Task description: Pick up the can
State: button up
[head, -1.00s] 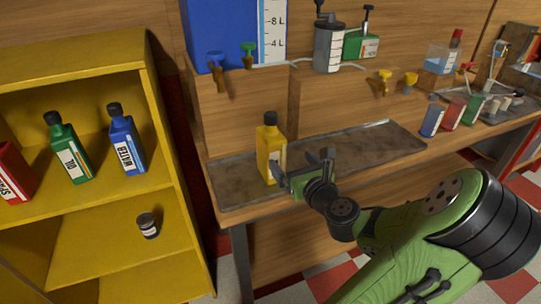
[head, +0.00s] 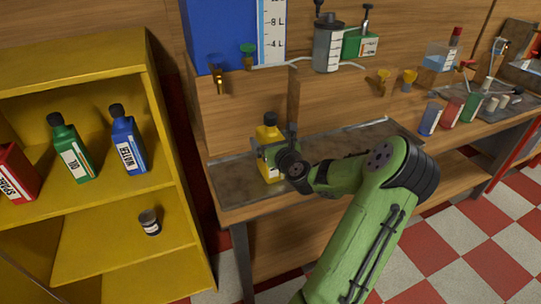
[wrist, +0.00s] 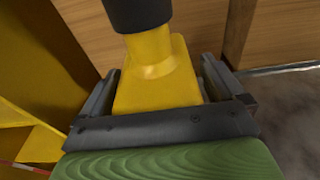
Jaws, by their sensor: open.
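The yellow can (head: 268,137) with a black cap stands upright on the metal tray (head: 235,176) of the wooden workbench. My gripper (head: 277,150) is at the can's side, in front of its body in the head view, and hides part of it. In the wrist view the can (wrist: 155,75) stands between the two fingers of my gripper (wrist: 158,95), one on each side. The jaws are open around it. A small gap shows on the right side; I cannot tell whether the left finger touches it.
A yellow shelf (head: 110,262) stands at the left with green (head: 70,150) and blue (head: 128,142) bottles and a small dark jar (head: 149,222). A wooden box front with taps (head: 217,78) rises behind the can. The tray to the right is bare.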

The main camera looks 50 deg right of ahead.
jog(key=c, duration=1.5)
